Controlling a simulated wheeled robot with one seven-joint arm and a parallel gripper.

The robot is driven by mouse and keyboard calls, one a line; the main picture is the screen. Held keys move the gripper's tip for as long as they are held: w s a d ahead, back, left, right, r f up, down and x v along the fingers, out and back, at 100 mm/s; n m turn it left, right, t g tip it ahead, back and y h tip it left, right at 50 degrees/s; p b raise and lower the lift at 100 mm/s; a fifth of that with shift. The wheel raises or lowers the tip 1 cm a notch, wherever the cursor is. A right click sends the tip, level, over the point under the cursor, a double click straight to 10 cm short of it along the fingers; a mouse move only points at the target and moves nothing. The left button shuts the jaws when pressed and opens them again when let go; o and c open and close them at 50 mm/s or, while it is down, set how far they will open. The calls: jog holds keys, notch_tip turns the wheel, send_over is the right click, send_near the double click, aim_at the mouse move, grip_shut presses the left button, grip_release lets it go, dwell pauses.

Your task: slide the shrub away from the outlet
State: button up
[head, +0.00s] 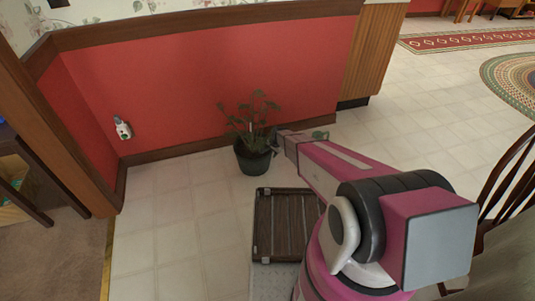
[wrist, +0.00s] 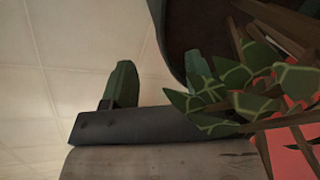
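The shrub (head: 257,115) is a leafy green plant in a dark round pot (head: 252,159) on the floor by the red wall. In the wrist view its leaves (wrist: 245,98) fill the right side and the dark pot (wrist: 185,32) shows at the top. My gripper (head: 275,141) is at the pot's right side, near the rim. In the wrist view my gripper (wrist: 160,82) has its fingers apart, one clear of the pot and the other close to the rim and leaves. I cannot tell whether it touches the pot. A white and green plug-in device (head: 122,128) is on the left wall; no bare outlet shows.
A dark slatted case-like thing (head: 283,224) lies on the floor in front of the pot. A wooden cabinet end (head: 373,50) stands right of the red wall. Tiled floor (head: 180,215) left of the pot is clear. A chair (head: 505,190) is at right.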

jog(key=shift+v, duration=2.4)
jog(key=shift+s+a, duration=0.1)
jog(key=shift+a, duration=0.05)
